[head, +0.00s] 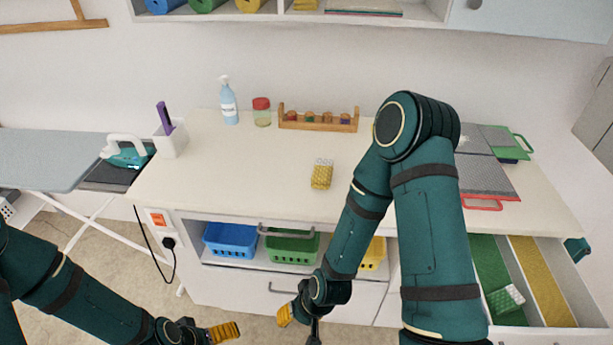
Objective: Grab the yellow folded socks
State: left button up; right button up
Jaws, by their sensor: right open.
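The yellow folded socks (321,177), patterned with a pale top end, lie on the cream countertop (240,165) near its front middle. My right gripper (297,318) is in front of the cabinet, low and well below the countertop. It is open and apart from the socks, with one yellow fingertip showing clearly. My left gripper (212,333) is at the bottom edge, partly cut off, with one yellow fingertip in view. It is far from the socks, and whether it is open cannot be told.
Blue (230,240) and green (292,246) baskets sit on the shelf below. An open drawer (540,278) at right has green and yellow sections. A spray bottle (229,101), jar (261,112) and wooden rack (318,122) stand behind. An iron (128,153) is left. Counter around the socks is clear.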

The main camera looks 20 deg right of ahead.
aim_at(321, 176)
jog(key=k+z, duration=0.15)
jog(key=z, duration=0.25)
jog(key=k+l+z, duration=0.1)
jog(key=z, duration=0.3)
jog(key=l, duration=0.1)
